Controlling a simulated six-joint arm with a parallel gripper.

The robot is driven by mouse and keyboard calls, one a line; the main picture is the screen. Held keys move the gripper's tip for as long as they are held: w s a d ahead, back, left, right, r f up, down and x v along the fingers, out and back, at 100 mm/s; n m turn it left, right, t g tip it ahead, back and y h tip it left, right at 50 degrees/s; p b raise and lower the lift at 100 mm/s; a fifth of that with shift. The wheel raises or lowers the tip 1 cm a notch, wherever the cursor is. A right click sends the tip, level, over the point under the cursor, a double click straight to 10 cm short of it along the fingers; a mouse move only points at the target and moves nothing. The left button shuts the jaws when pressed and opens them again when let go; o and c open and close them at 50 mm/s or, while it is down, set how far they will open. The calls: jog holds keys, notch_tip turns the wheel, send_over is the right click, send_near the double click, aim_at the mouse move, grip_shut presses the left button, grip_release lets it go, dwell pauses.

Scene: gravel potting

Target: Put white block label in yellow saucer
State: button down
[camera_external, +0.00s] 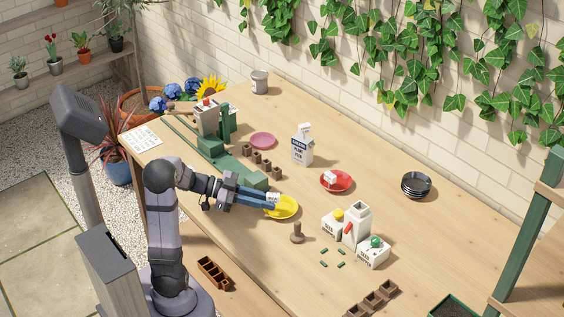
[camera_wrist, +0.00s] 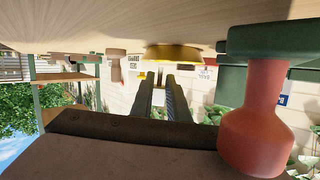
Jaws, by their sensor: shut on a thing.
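The yellow saucer (camera_external: 288,213) lies on the wooden table in front of my arm; in the wrist view its yellow rim (camera_wrist: 172,52) shows near the top, in a picture that is upside down. My gripper (camera_external: 273,203) reaches over the saucer from the left, its fingers low and nearly level. It is shut on the white block label (camera_external: 273,196), which shows at the fingertips over the saucer. Whether the block touches the saucer is unclear. In the wrist view my gripper (camera_wrist: 160,84) shows both dark fingers, with the block small and hard to make out between them.
A red saucer (camera_external: 347,187) with a small white piece stands to the right. A brown stamp-like tool (camera_external: 297,234) stands just right of the yellow saucer. White boxes (camera_external: 373,253), a carton (camera_external: 302,150), a pink saucer (camera_external: 263,140) and stacked black saucers (camera_external: 416,186) stand around.

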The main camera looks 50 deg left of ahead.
jog(key=shift+f+b, duration=0.5)
jog(key=shift+b, duration=0.35)
jog(key=c, duration=1.7)
grip_release()
jog(key=shift+s, duration=0.1)
jog(key=shift+f, duration=0.1)
jog(key=r+p, duration=0.1)
jog(key=p, duration=0.1)
jog(key=shift+r+p, duration=0.25)
jog(key=shift+p, duration=0.05)
jog(key=b+v, duration=0.1)
jog(key=v, duration=1.1)
jog(key=shift+f, duration=0.1)
